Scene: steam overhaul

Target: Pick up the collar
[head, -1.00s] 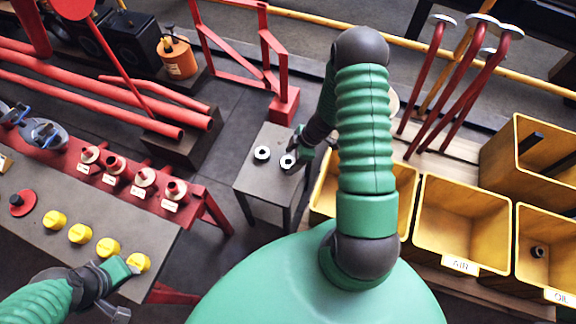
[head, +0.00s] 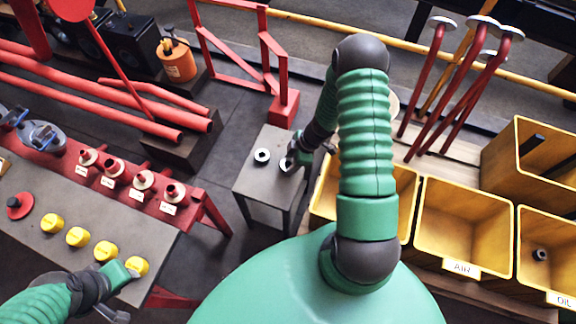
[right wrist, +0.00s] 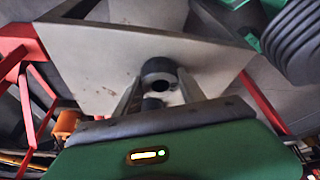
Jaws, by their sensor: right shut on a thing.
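A dark collar with a pale ring (head: 262,155) sits on the small grey table (head: 254,180). A second collar (head: 284,165) is beside it, partly hidden by my right gripper (head: 293,157). In the right wrist view a dark collar (right wrist: 160,72) with a round bore sits between the tips of my right gripper (right wrist: 159,78), which is shut on it at the table top.
Yellow bins (head: 463,180) stand right of my right arm, one labelled AIR. A red frame (head: 285,108) stands behind the small table, with red pipes (head: 90,95) at the back left.

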